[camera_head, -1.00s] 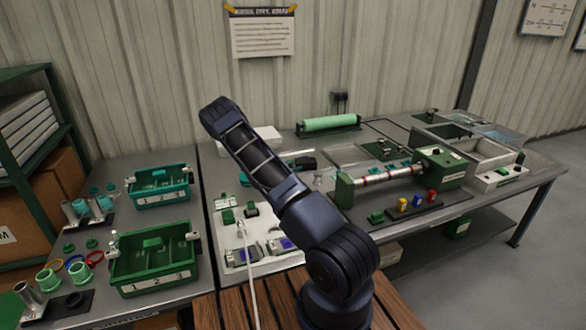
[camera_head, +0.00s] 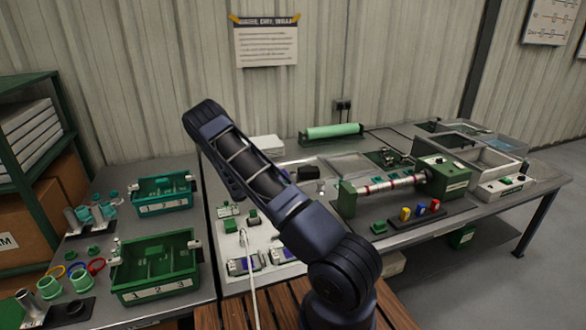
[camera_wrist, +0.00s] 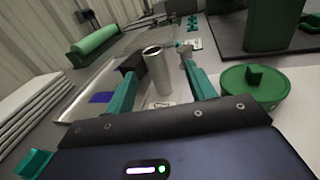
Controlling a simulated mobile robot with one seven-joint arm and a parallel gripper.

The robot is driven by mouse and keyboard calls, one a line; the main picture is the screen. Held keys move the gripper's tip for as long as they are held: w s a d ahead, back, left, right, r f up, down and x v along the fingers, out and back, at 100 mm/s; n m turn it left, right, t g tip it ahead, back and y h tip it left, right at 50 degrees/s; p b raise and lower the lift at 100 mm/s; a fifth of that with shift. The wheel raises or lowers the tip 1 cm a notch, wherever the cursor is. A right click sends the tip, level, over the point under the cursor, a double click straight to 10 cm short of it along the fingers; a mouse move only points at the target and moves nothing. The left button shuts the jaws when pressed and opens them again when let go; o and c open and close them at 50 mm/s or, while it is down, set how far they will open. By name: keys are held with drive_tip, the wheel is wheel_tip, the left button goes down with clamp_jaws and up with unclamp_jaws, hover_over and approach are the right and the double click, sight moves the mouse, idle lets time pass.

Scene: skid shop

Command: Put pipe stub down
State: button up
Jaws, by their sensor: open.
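A grey metal pipe stub (camera_wrist: 158,72) stands upright on a pale surface in the wrist view, its open end up. My gripper (camera_wrist: 159,68) is open, with one teal finger to the left of the stub and the other to the right. There appear to be gaps between the fingers and the stub. In the head view my own arm hides the gripper and this stub.
A round green lidded part (camera_wrist: 254,84) sits close to the right finger; a black block (camera_wrist: 133,64) stands behind the left finger. A green roller (camera_head: 332,131) lies at the back.

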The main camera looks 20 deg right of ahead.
drive_tip(key=s+d+r+m+g+y, duration=0.1)
drive_tip(key=s+r+m+g+y, duration=0.35)
drive_tip(key=s+r, duration=0.75)
drive_tip(key=s+d+r+m+g+y, duration=0.1)
drive_tip(key=s+r+m+y, duration=0.4)
drive_tip(key=s+r+m, duration=0.65)
drive_tip(key=s+a+r+m+t+y, duration=0.1)
drive_tip(key=s+a+r+t+y, duration=0.1)
drive_tip(key=s, duration=0.6)
drive_tip(key=s+a+r+m+t+y, duration=0.1)
drive_tip(key=s+a+r+t+y, duration=0.1)
drive_tip(key=s+r, duration=0.5)
drive_tip(key=s+a+r+m+t+y, duration=0.2)
drive_tip(key=s+a+r+y, duration=0.1)
drive_tip(key=s, duration=0.8)
drive_tip(key=shift+a+r+y, duration=0.35)
drive_tip(key=shift+a+r, duration=0.45)
drive_tip(key=shift+r, duration=0.4)
drive_tip(key=shift+o, duration=0.5)
drive_tip(key=shift+r, duration=0.1)
